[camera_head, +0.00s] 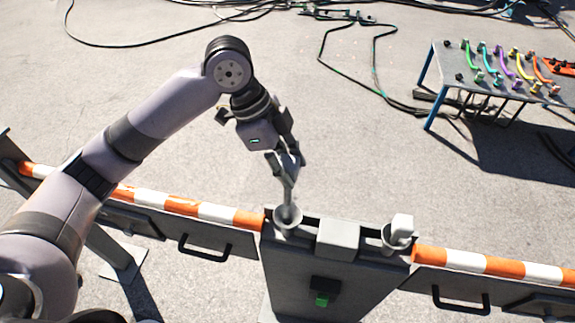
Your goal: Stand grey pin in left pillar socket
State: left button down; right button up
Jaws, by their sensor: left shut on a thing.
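The dark grey pillar (330,270) stands at the lower middle with a cup-like socket at each end of its top. My left gripper (285,165) points down above the left socket (287,226) and is shut on the grey pin (289,193). The pin is close to upright, and its lower end is at the mouth of the left socket. I cannot tell how deep it sits, as the rim hides its tip. The right socket (395,241) has a pale block-like piece (402,225) standing in it. My right gripper is not in view.
Orange-and-white striped rails (480,263) run out from both sides of the pillar, with dark handled panels below. A light grey box (338,240) sits between the sockets. A table (490,78) with coloured cables stands at the upper right. Loose cables lie on the ground behind.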

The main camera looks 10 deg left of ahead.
aim_at(287, 196)
pick_arm(q)
jog(key=shift+f+b, duration=0.65)
jog(key=shift+f, duration=0.05)
notch_tip(287, 196, down, 2)
jog(key=b, duration=0.2)
jog(key=shift+b, duration=0.35)
jog(key=shift+f+b, duration=0.8)
jog(key=shift+f, duration=2.45)
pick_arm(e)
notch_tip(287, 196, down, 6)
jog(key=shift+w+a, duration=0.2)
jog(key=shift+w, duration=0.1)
pick_arm(q)
jog(key=c, duration=1.4)
grip_release()
jog(key=shift+s, duration=0.1)
jog(key=o, duration=0.4)
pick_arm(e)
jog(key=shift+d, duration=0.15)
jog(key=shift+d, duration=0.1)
